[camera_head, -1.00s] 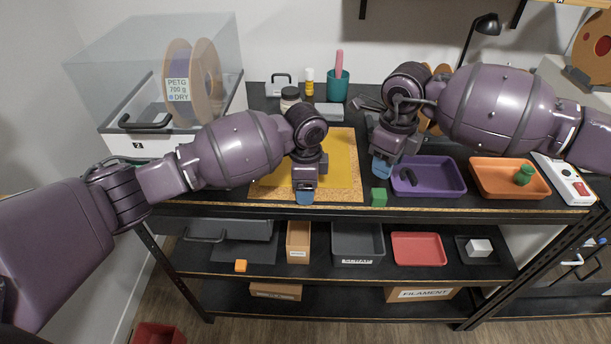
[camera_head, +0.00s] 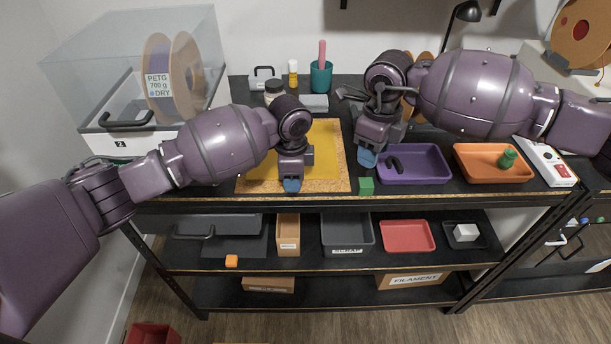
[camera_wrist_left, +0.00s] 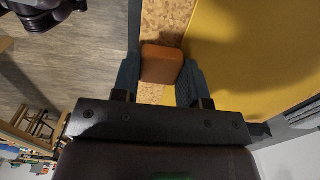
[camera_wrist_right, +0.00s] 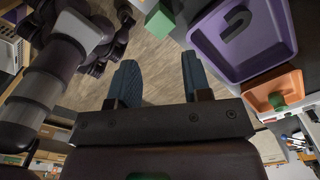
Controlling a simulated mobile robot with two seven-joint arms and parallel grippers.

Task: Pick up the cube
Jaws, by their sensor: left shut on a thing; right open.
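My left gripper (camera_head: 292,184) is over the front edge of the yellow mat. In the left wrist view its fingers (camera_wrist_left: 160,80) are shut on an orange cube (camera_wrist_left: 161,63); the head view hides this cube behind the gripper. My right gripper (camera_head: 368,158) is open and empty, above the table beside the purple tray. A green cube (camera_head: 366,186) sits at the table's front edge, below and apart from the right gripper; it also shows in the right wrist view (camera_wrist_right: 160,20). Another orange cube (camera_head: 231,261) lies on the shelf below. A white cube (camera_head: 465,232) sits in a black tray there.
The yellow mat (camera_head: 325,150) has a cork border. The purple tray (camera_head: 440,178) holds a dark hook, and the orange tray (camera_head: 480,177) holds a green knob. A clear-covered box with a spool (camera_head: 172,80) stands at left. Cups and bottles stand at the back.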

